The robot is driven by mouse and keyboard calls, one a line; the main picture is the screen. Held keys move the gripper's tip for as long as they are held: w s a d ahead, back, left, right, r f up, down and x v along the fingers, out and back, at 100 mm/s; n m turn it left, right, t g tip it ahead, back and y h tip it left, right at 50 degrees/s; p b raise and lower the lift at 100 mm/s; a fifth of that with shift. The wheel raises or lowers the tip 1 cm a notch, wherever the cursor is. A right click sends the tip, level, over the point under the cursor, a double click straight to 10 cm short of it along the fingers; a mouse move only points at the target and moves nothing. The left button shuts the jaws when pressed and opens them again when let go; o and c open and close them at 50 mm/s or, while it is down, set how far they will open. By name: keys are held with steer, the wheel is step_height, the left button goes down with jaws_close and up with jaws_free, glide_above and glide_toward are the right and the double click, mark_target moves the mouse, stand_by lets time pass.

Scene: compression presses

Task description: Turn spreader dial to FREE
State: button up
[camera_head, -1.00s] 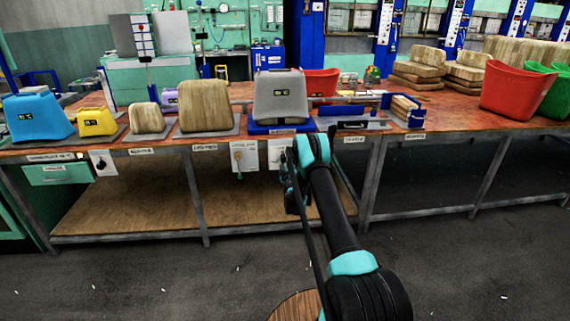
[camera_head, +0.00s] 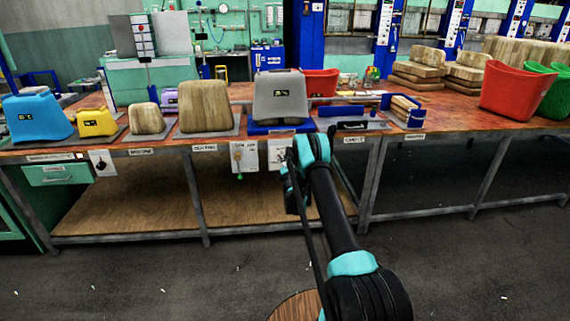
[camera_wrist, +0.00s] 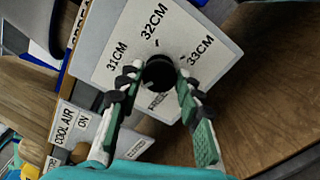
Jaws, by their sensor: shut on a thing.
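The spreader dial (camera_wrist: 161,73) is a black round knob on a white panel (camera_wrist: 215,50) in the wrist view. The panel is marked 31CM, 32CM and 33CM around the knob. Another small label (camera_wrist: 157,100) below the knob is partly covered and hard to read. My gripper (camera_wrist: 158,75) is shut on the knob, one finger on each side. Where the knob's pointer stands is not clear. In the head view the panel (camera_head: 279,152) hangs on the bench front, and my arm hides the dial.
A second panel (camera_head: 244,156), reading COOL AIR ON in the wrist view (camera_wrist: 68,128), hangs just left. A grey bag form (camera_head: 280,98) stands on the bench above. The bench's lower shelf (camera_head: 140,210) is bare. Floor in front is mostly clear.

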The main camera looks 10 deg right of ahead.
steer(key=n, duration=1.1)
steer(key=shift+a, duration=0.15)
steer(key=shift+n, duration=0.3)
steer(key=o, duration=1.2)
steer(key=shift+c, duration=0.2)
steer(key=shift+s, duration=0.15)
steer(key=s, duration=0.7)
steer(key=shift+s, duration=0.15)
